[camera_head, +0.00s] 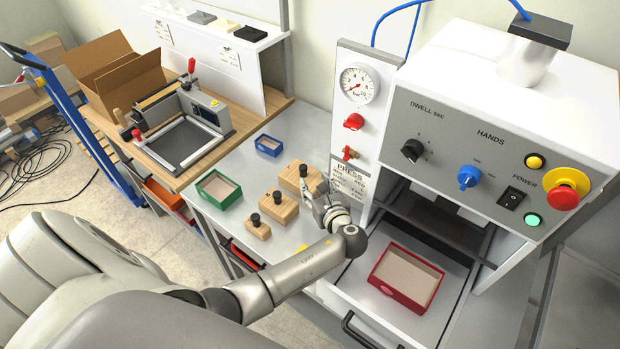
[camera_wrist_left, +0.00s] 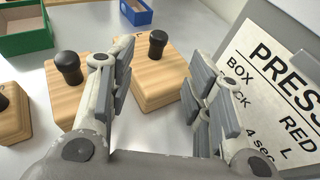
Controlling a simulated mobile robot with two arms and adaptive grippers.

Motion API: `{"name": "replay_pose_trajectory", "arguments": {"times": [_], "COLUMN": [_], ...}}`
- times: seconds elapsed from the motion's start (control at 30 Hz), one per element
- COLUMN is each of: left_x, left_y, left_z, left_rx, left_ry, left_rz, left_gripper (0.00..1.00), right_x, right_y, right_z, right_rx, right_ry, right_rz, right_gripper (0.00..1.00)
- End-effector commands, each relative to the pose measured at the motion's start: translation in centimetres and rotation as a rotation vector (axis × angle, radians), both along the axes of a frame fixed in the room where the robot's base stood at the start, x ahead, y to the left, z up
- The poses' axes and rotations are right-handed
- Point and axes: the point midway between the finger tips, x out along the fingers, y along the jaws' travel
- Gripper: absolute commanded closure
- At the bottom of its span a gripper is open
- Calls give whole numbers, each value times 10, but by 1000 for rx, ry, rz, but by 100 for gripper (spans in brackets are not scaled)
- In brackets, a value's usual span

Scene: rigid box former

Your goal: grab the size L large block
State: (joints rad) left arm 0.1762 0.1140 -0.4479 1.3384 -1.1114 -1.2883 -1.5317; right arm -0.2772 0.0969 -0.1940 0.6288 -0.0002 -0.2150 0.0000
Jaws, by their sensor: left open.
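The large wooden block (camera_head: 292,180) with a black knob is the rearmost of three knobbed blocks on the grey table. In the left wrist view the large block (camera_wrist_left: 155,88) shows between my fingers and beyond them, with its knob standing up. My left gripper (camera_head: 318,187) is open and empty, close to the right side of this block; it also shows in the left wrist view (camera_wrist_left: 163,75). I cannot tell whether a finger touches the block. The medium block (camera_head: 279,208) and small block (camera_head: 258,229) stand nearer the front left. My right gripper is not in view.
A green box (camera_head: 218,189) and a blue box (camera_head: 268,145) are left of and behind the blocks. The press (camera_head: 480,130) rises to the right, with a red box (camera_head: 405,278) on its tray. A press sign (camera_wrist_left: 275,85) is close beside my right-hand finger.

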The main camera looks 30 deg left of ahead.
Motion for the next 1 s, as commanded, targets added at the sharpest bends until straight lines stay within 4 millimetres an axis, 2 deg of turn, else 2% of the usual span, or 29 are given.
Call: {"name": "replay_pose_trajectory", "arguments": {"times": [0.03, 0.1, 0.2, 0.27, 0.37, 0.53, 0.63, 0.83, 1.0], "left_x": [5, 11, 19, 23, 26, 31, 37, 51, 57], "left_y": [6, 14, 24, 29, 33, 40, 48, 66, 72], "left_z": [-6, -9, -14, -14, -14, -16, -20, -26, -26], "left_rx": [3, 4, 2, 2, 1, 2, 1, 2, 1], "left_ry": [-2, -3, -2, -2, -1, -2, -3, -3, 0], "left_rz": [1, 0, 1, 0, -1, 0, 1, 0, -1], "left_gripper": [54, 54, 54, 54, 54, 54, 54, 54, 54], "right_x": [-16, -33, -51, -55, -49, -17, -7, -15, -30], "right_y": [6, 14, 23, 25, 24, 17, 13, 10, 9], "right_z": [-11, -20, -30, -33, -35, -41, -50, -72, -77], "right_rx": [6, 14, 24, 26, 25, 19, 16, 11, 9], "right_ry": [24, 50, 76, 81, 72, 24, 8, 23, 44], "right_rz": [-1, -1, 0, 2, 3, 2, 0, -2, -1], "right_gripper": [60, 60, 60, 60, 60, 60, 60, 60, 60]}}
